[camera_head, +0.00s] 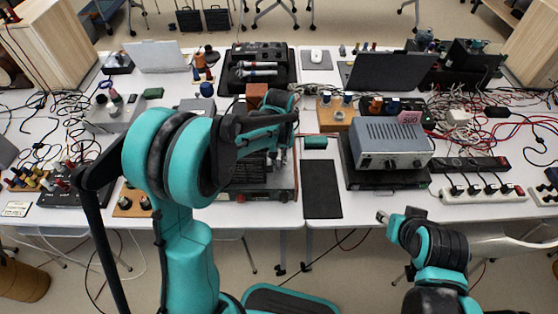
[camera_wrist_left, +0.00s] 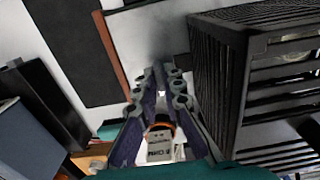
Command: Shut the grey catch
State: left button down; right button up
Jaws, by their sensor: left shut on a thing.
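My left gripper (camera_head: 281,155) is over the red-edged device (camera_head: 286,196) at the middle of the bench, partly hidden by its own arm. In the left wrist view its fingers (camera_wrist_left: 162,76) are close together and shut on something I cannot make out. A small labelled white piece (camera_wrist_left: 160,148) with a dark and orange top shows between the finger bases; I cannot tell whether it is touched. I cannot pick out the grey catch with certainty in either view. My right gripper (camera_head: 384,217) is at the front edge on the right, its opening unclear.
A grey instrument (camera_head: 390,143) stands right of the device, beyond a bare dark mat (camera_head: 321,190). A black slatted case (camera_wrist_left: 220,75) is close to the left fingers' right. A power strip (camera_head: 480,194) and tangled cables lie at the right.

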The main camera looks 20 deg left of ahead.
pick_arm(q)
jog(key=shift+n, duration=0.3)
jog(key=n, duration=0.3)
jog(key=shift+p, duration=0.3)
jog(key=n, duration=0.9)
jog(key=shift+n+p, duration=0.3)
jog(key=shift+p, duration=0.05)
jog(key=n, duration=0.4)
jog(key=shift+n, duration=0.3)
jog(key=c, duration=1.6)
grip_release()
jog(key=shift+c, duration=0.2)
jog(key=shift+r, duration=0.1)
